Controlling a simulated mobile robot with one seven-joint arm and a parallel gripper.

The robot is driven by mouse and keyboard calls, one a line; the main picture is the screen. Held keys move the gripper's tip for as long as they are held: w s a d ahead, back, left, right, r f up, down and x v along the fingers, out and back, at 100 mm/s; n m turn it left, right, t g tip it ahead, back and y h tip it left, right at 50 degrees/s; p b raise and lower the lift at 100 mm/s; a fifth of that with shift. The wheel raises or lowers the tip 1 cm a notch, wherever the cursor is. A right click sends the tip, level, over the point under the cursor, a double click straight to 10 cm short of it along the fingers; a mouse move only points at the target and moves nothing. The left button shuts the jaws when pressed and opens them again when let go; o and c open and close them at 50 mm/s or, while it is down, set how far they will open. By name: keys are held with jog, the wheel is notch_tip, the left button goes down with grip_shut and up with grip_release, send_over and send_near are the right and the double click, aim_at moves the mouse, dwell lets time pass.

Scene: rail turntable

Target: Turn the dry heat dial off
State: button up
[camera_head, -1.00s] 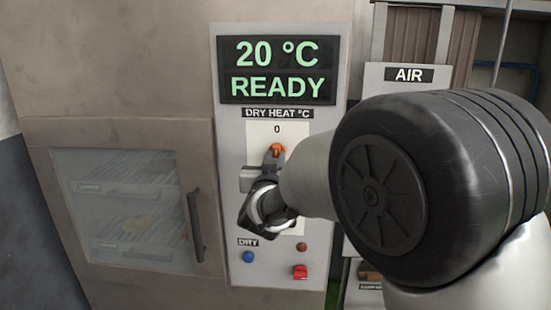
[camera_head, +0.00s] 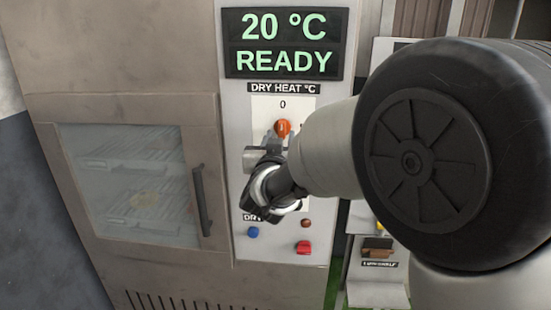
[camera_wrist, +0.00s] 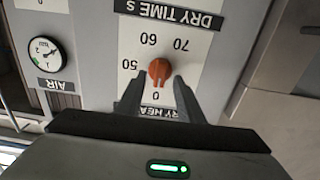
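The dry heat dial is a round orange knob (camera_head: 283,128) on a white scale plate under the DRY HEAT °C label. In the wrist view, which is upside down, the dial (camera_wrist: 159,70) shows with 0, 50, 60 and 70 around it. Its ridge appears to run toward the 0. My gripper (camera_wrist: 157,82) is open, with one finger on each side of the dial's lower edge in that view. Contact cannot be told. In the head view my gripper (camera_head: 264,150) is just below and left of the dial, hiding the lower plate.
The display (camera_head: 284,44) reads 20 °C READY. Below my gripper are a blue button (camera_head: 253,232) and a red switch (camera_head: 303,248). A glass-fronted oven door (camera_head: 130,185) with a dark handle is on the left. An air gauge (camera_wrist: 44,53) shows in the wrist view.

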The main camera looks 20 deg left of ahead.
jog(key=v, duration=1.5)
jog(key=shift+b, duration=0.4)
jog(key=shift+w+d, duration=0.1)
jog(key=d+r+g+y+p, duration=0.25)
jog(key=d+g+p, duration=0.2)
jog(key=d, duration=0.75)
jog(key=s+d+f+m+g+h+p, duration=0.1)
jog(key=s+d+f+g+h, duration=0.1)
jog(key=s+d, duration=0.6)
jog(key=s+d+f+m+g+h+p, duration=0.1)
jog(key=s+d+g+h, duration=0.3)
jog(key=s+d, duration=0.5)
jog(key=d+f+g, duration=0.1)
jog(key=d, duration=0.3)
jog(key=shift+d+m, duration=0.2)
jog(key=shift+m, duration=0.2)
jog(key=shift+g+h, duration=0.25)
